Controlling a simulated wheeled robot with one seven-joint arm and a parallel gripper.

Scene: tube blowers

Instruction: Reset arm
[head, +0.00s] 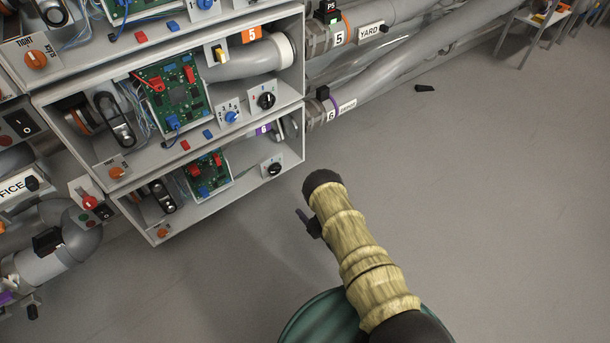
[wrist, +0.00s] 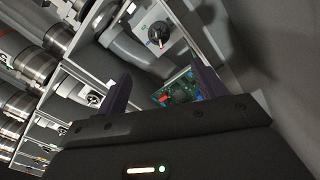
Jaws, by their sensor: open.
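My arm, in a tan ribbed sleeve (head: 368,262), reaches up from the bottom of the head view over bare floor, right of the lowest cabinet bay. My gripper shows in the wrist view (wrist: 160,72) with its two dark fingers apart and nothing between them. Beyond the fingers are a green circuit board (wrist: 178,88) and a panel with a black knob (wrist: 158,34). I cannot tell the exact distance to them. In the head view only a small dark part on the arm's left side shows, and the fingers are not clear.
A grey cabinet (head: 215,150) with open bays of boards, knobs and hoses stands at upper left. Grey pipes with labels 5 (head: 340,38) and 6 (head: 331,114) run to the right. A small black object (head: 425,88) lies on the floor. The floor at right is mostly clear.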

